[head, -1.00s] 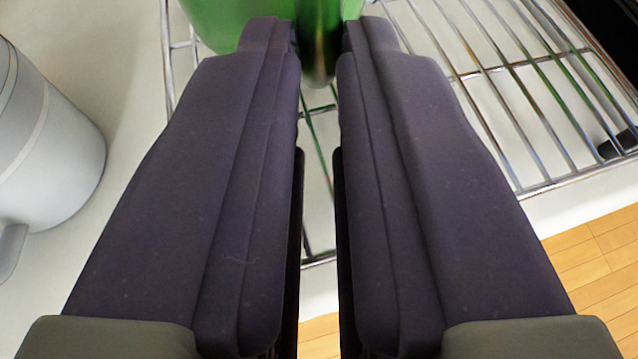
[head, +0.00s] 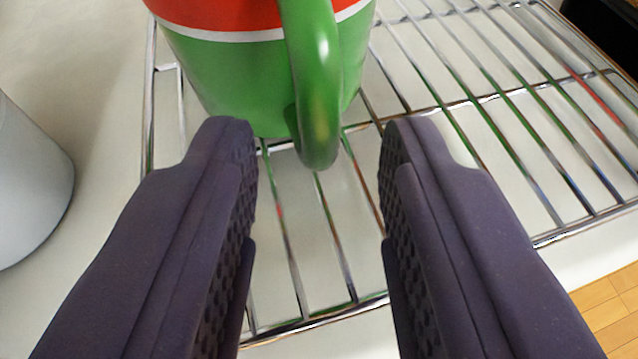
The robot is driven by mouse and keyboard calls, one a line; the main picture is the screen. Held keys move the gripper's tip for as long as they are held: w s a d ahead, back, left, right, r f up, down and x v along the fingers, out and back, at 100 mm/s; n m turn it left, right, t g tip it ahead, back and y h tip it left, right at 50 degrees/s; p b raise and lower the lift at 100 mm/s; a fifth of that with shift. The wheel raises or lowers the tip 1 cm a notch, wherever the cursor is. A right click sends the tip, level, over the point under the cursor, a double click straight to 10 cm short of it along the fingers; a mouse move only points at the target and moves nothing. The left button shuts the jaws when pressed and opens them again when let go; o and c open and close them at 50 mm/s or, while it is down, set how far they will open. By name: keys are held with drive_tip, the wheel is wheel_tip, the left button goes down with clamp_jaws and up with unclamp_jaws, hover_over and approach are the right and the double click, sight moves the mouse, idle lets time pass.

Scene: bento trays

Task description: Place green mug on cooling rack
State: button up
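The green mug (head: 228,82) shows at the top of the head view, with a red band and a white stripe above its green lower part. It stands upright on the wire cooling rack (head: 459,103). Its green handle (head: 318,90) points toward me. My gripper (head: 318,150) is open, with its dark fingers apart on either side of the handle's lower end and not touching it. Nothing is between the fingers' pads. The top of the mug is out of view.
A white rounded container (head: 28,190) stands at the left on the pale counter (head: 95,60). Bare rack wires lie right of the mug. A dark object (head: 610,30) is at the top right corner. Wooden floor (head: 610,310) shows past the counter's edge at the lower right.

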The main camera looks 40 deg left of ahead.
drive_tip(key=p+v, duration=0.4)
drive_tip(key=v, duration=0.8)
drive_tip(key=w+d+r+t+h, duration=0.1)
drive_tip(key=w+d+r+h, duration=0.2)
drive_tip(key=w+r, duration=0.35)
drive_tip(key=w+d+r+t+h, duration=0.2)
drive_tip(key=w+d+r+h, duration=0.1)
drive_tip(key=w+r, duration=0.3)
wheel_tip(320, 180, up, 21)
drive_tip(key=m+t+h, duration=0.2)
drive_tip(key=m+h, duration=0.2)
drive_tip(key=h, duration=0.1)
drive_tip(key=s+a+r+m+y, duration=0.1)
drive_tip(key=s+a+r, duration=0.5)
drive_tip(key=r, duration=0.5)
drive_tip(key=s+a+r+m+y, duration=0.1)
drive_tip(key=s+a+r+m, duration=0.1)
drive_tip(key=s+a+r, duration=0.5)
wheel_tip(320, 180, up, 5)
drive_tip(key=shift+s+a+r+y, duration=0.2)
drive_tip(key=shift+s+y, duration=0.1)
drive_tip(key=shift+s, duration=0.85)
drive_tip(key=shift+f, duration=0.1)
